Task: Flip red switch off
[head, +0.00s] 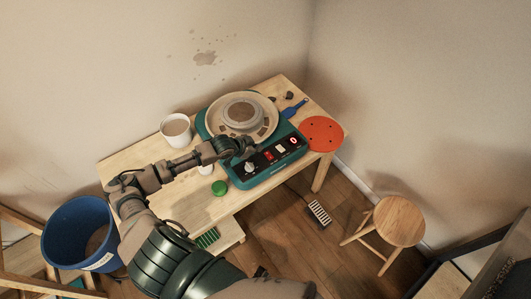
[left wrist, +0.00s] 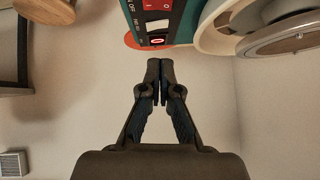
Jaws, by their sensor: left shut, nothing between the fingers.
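The teal pottery wheel (head: 255,177) stands on a wooden table. Its front panel has a red switch (head: 268,156) nearest my gripper, a white switch (head: 281,149), and another red switch (head: 293,141) at the right end. In the left wrist view the panel is at the top, with a red-and-white switch (left wrist: 157,40) just beyond the fingertips. My left gripper (head: 248,149) is shut and empty, over the panel's left part by the white knob (head: 250,168). Its closed fingertips (left wrist: 160,68) show in the wrist view; contact cannot be told. My right gripper is not in view.
A white bucket (head: 176,130), green lid (head: 219,188), blue tool (head: 295,108) and orange disc (head: 321,134) surround the wheel. A blue bin (head: 75,235) stands at left, a wooden stool (head: 398,221) at right. Floor is open between table and stool, except a pedal (head: 318,213).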

